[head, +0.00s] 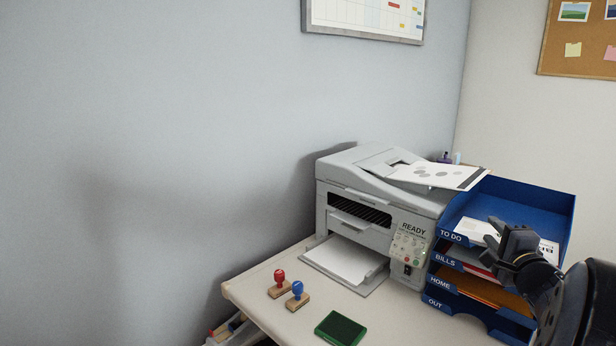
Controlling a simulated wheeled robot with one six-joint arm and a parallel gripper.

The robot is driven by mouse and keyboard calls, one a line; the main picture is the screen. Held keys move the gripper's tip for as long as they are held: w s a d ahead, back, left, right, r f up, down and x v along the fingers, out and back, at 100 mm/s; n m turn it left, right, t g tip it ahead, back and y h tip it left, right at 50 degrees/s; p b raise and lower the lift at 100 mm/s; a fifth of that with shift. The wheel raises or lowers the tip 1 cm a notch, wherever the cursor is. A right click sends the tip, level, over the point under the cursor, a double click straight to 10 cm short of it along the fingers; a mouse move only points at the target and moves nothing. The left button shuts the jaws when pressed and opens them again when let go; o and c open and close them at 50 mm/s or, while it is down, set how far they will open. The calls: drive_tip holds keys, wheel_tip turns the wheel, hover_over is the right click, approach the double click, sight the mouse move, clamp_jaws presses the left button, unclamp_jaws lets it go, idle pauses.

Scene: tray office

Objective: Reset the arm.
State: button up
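My gripper (503,238) is at the right of the head view, in front of the blue letter tray stack (568,212). It appears dark grey, and my arm comes in from the lower right edge. It overlaps the upper trays in the picture; I cannot tell whether it touches them. The gap between its fingers is not clear, so its opening cannot be judged. I see nothing held in it. It hides part of the papers in the top tray and part of the tray fronts.
A grey printer (342,197) stands left of the trays, with paper on top and in its output. A red stamp (279,284), a blue stamp (297,296) and a green ink pad (340,329) are on the desk (256,300). Open air lies left, before the wall.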

drive_tip(key=shift+w+d, duration=0.1)
drive_tip(key=shift+w, duration=0.95)
drive_tip(key=shift+s+a+r+p, duration=0.85)
drive_tip(key=shift+s+p, duration=0.2)
drive_tip(key=shift+p, duration=0.15)
drive_tip(key=shift+f, duration=0.15)
